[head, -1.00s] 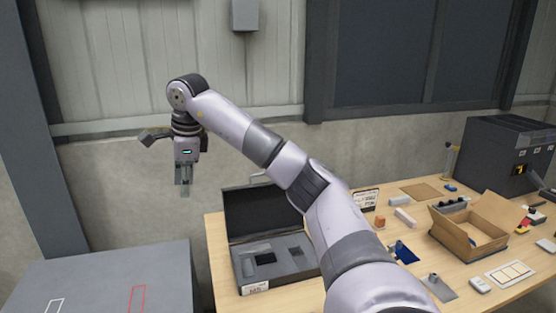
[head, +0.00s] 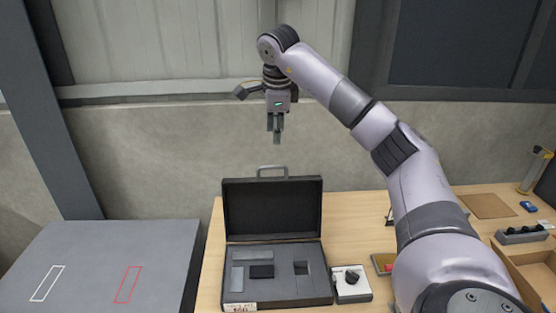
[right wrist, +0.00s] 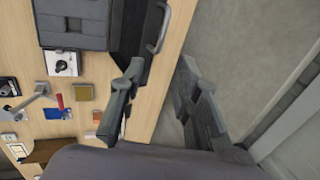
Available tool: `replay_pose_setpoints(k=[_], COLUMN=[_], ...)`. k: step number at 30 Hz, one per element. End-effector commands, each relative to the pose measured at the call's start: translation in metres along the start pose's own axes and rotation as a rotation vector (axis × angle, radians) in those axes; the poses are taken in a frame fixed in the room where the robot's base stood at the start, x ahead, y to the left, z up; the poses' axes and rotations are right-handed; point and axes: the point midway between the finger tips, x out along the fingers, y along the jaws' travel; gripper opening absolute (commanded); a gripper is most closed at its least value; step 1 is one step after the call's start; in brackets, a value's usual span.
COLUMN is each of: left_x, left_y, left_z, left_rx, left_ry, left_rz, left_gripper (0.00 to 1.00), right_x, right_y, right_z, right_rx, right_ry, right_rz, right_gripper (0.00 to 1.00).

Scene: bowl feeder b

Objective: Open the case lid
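The dark case (head: 313,289) stands on the wooden table with its lid (head: 272,208) raised upright at the back. A metal handle (head: 286,169) sticks up from the lid's top edge. Inside is a grey insert with cut-outs and a black block (head: 262,271). My right gripper (head: 277,137) hangs fingers down above the lid and handle, apart from both. In the right wrist view its two fingers (right wrist: 160,68) are spread with nothing between them; the handle (right wrist: 158,32) shows beyond them. My left gripper is not in view.
A white box with a black knob (head: 351,285) stands close to the case's right side. A grey surface with white and red outlines (head: 105,265) is at the left. A cardboard box (head: 530,262) and small items are at the right. A concrete wall (head: 150,150) stands behind.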

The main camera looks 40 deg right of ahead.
Motion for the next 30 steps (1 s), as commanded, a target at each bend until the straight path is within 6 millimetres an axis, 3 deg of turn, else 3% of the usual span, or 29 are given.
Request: replay_pose_setpoints(k=[4,11,15,21,30], left_x=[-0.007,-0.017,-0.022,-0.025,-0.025], left_y=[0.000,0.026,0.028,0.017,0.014], left_z=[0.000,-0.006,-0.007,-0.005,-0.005], left_rx=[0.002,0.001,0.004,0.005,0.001], left_ry=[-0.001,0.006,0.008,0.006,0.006], left_rz=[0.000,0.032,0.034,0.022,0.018], left_gripper=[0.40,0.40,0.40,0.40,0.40], right_x=[0.033,0.082,0.105,0.124,0.128], right_y=[0.000,0.000,0.000,0.000,0.000], right_z=[-0.002,-0.002,-0.001,-0.001,-0.001], right_rx=[0.002,0.002,0.002,0.002,0.002], right_ry=[0.005,0.004,0.002,0.001,0.000], right_rz=[0.004,0.003,0.002,0.001,-0.001], right_gripper=[0.30,0.30,0.30,0.30,0.30])
